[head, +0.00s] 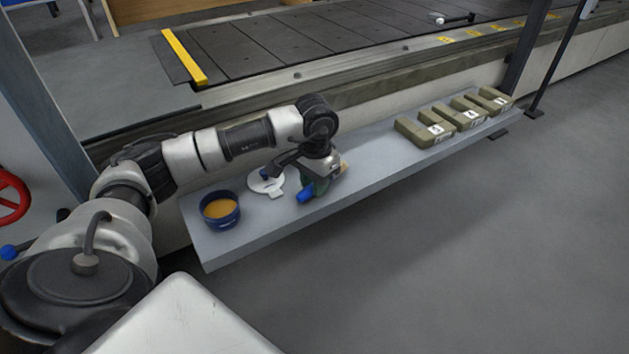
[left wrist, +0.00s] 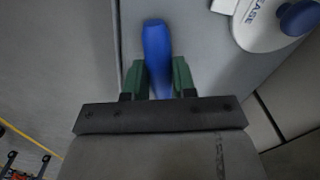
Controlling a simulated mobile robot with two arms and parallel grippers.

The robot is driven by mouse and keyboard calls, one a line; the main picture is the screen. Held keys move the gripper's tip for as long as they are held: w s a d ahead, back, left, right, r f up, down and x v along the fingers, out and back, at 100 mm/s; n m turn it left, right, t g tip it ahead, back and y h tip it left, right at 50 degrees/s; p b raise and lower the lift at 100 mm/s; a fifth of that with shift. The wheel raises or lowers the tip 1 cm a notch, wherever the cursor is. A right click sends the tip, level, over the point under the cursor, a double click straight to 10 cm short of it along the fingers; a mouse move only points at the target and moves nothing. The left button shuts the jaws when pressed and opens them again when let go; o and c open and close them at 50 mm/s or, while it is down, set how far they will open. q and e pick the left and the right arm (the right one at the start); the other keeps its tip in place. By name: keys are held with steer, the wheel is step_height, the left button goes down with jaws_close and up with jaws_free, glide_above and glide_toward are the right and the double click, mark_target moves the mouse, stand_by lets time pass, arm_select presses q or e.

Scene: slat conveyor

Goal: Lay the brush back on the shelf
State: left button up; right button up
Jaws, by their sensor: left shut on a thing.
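The brush shows mainly as a blue handle (head: 306,193) in the head view; the rest is largely hidden by my gripper, with a tan bit showing behind it. My left gripper (head: 317,184) is shut on the brush, over the front part of the grey shelf (head: 370,152). In the left wrist view, the blue handle (left wrist: 157,50) lies between the green fingers (left wrist: 157,80) and points away from the palm, near the shelf edge. I cannot tell whether the brush touches the shelf. My right gripper is not in view.
A blue tin (head: 220,210) with orange-yellow contents stands at the shelf's left end. A white lid (head: 268,182) with a blue knob lies between tin and gripper. Several olive boxes (head: 425,132) stand at the far right. The shelf between gripper and boxes is clear. The conveyor (head: 300,40) runs behind.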

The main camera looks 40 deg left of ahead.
arm_select(q)
steer(key=shift+f+b, duration=0.3)
steer(key=shift+f, duration=0.15)
stand_by(0.3)
steer(key=o, duration=1)
step_height(320, 180, up, 11)
steer(key=p, duration=0.7)
steer(key=shift+w+d+f, duration=0.1)
steer(key=shift+f, duration=0.05)
